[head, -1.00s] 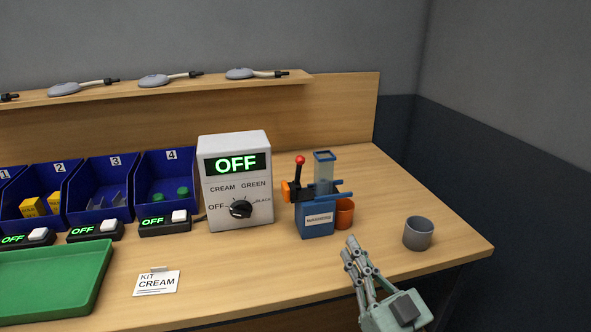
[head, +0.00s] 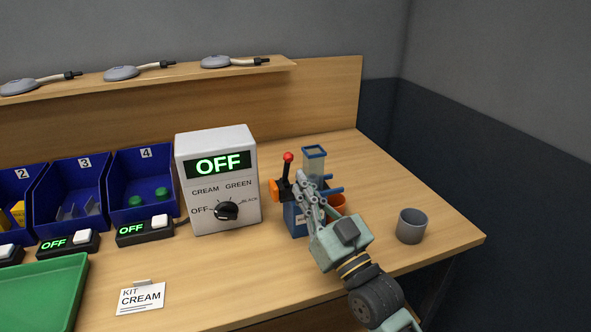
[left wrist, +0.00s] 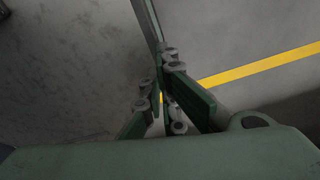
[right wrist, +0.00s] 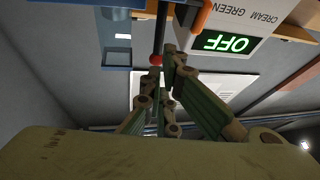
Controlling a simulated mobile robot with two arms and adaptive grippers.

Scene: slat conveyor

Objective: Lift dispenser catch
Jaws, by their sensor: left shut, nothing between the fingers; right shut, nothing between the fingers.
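The dispenser (head: 296,219) is a small blue machine with a clear hopper (head: 314,163), a black lever with a red knob (head: 288,157), and an orange catch (head: 276,190) on its left side. My right gripper (head: 304,182) is shut and empty, its fingers overlapping the dispenser's front and hiding part of its body and label. In the right wrist view, the right fingertips (right wrist: 160,78) are near the red knob (right wrist: 155,59), with the orange part (right wrist: 187,14) beyond; contact is unclear. My left gripper (left wrist: 161,82) is shut and empty over the floor, away from the bench.
A control box (head: 222,164) reading OFF stands left of the dispenser. A grey cup (head: 411,226) is to the right; an orange cup (head: 337,204) is partly hidden behind my gripper. Blue bins (head: 142,211), a green tray (head: 40,305) and a KIT CREAM card (head: 141,298) are further left.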

